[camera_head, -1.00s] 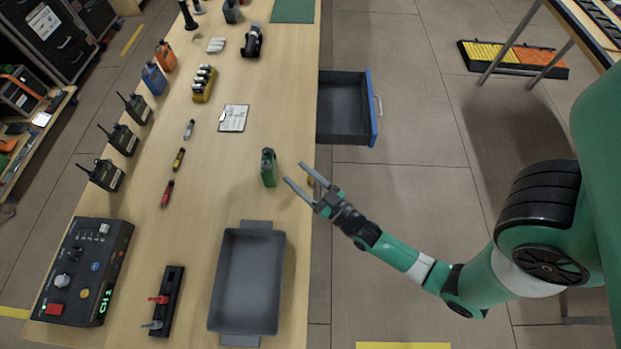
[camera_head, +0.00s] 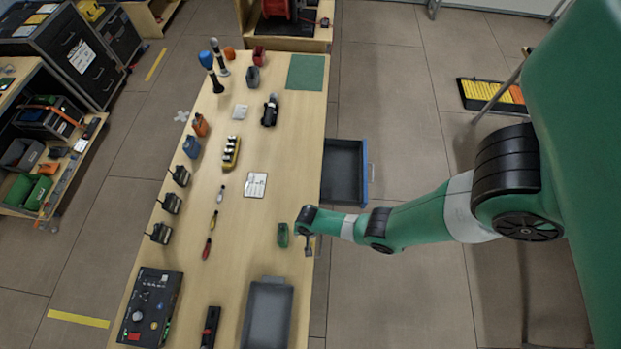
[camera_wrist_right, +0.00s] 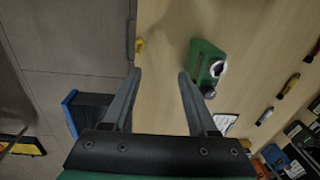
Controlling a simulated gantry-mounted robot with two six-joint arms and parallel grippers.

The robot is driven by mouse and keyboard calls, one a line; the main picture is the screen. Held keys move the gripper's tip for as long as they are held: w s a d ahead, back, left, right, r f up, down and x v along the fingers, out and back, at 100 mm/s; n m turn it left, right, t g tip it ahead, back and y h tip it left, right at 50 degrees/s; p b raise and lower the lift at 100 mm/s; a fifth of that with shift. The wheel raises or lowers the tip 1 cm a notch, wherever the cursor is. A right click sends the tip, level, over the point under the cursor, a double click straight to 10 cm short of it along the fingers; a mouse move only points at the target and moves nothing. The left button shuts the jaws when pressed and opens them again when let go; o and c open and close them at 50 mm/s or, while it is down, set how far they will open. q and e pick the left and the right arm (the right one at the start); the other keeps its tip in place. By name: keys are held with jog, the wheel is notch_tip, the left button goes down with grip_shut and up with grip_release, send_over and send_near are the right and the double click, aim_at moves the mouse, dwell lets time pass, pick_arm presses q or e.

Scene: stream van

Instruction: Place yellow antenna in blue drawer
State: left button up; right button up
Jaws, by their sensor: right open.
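A small yellow piece (camera_wrist_right: 139,45), likely the yellow antenna, lies near the table edge in the right wrist view. In the head view I cannot make it out; my right arm's end covers that area. My right gripper (camera_wrist_right: 159,72) is open and empty, its fingers pointing towards the table edge, with the yellow piece beyond the left fingertip. In the head view the right gripper (camera_head: 308,250) points down at the table's right edge. The blue drawer (camera_head: 365,182) stands pulled out from the table, with a blue front and dark inside. Its blue front also shows in the right wrist view (camera_wrist_right: 68,112).
A green box-shaped item (camera_head: 283,235) stands just left of my right gripper. A grey tray (camera_head: 268,282) lies nearer the front. A white note sheet (camera_head: 256,185), several radios and small tools lie farther left. The floor right of the table is mostly clear.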

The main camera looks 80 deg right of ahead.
aim_at(313, 244)
jog(key=s, duration=0.3)
jog(key=shift+a+m+g, duration=0.15)
jog(key=shift+m+g, duration=0.15)
jog(key=shift+g, duration=0.1)
notch_tip(313, 244, down, 12)
jog(key=b, duration=1.2)
jog(key=shift+a, duration=0.15)
pick_arm(q)
notch_tip(313, 244, down, 10)
jog(key=shift+f+y, duration=0.2)
jog(key=shift+y, duration=0.1)
pick_arm(e)
jog(key=shift+r, duration=0.15)
grip_shut()
